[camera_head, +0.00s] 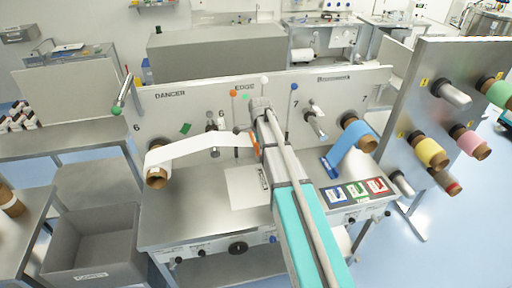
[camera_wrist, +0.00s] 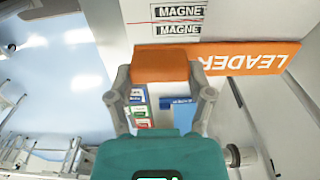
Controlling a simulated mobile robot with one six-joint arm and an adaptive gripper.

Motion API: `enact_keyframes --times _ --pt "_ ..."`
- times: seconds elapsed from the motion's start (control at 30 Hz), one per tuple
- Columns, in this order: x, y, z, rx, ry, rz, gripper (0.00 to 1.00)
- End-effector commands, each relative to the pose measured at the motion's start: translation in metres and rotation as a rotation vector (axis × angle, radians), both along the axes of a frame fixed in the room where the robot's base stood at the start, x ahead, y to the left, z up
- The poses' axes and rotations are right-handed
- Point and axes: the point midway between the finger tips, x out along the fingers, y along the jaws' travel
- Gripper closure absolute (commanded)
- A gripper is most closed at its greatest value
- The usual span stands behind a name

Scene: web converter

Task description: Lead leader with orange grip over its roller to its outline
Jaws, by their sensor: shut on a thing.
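The leader is a white web (camera_head: 205,148) running from the roll at the left of the panel to its orange grip (camera_head: 254,142). In the wrist view, the orange grip block (camera_wrist: 160,67) sits between my fingers, beside an orange bar marked LEADER (camera_wrist: 250,58). My gripper (camera_wrist: 160,72) is shut on the grip. In the head view my arm hides most of the gripper. A roller (camera_head: 213,125) stands on the panel near the web; I cannot tell whether the web touches it. Another roller (camera_head: 315,120) is right of my arm. A pale plate (camera_head: 245,188) with a marking lies on the table.
A blue web (camera_head: 352,145) hangs from the right roll to a blue grip (camera_head: 329,168). Blue, green and red label cards (camera_head: 357,190) lie at the table's right. Upright pins with coloured balls (camera_head: 234,94) stand near my arm. A rack of coloured rolls (camera_head: 431,153) stands far right.

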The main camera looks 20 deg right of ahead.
Motion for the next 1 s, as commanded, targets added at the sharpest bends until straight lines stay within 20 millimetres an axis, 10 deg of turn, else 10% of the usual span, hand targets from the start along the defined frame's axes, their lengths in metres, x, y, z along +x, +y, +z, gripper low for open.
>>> enact_keyframes --times 1.0 --pt "0.000 -0.011 -0.075 0.000 0.000 0.000 0.85"
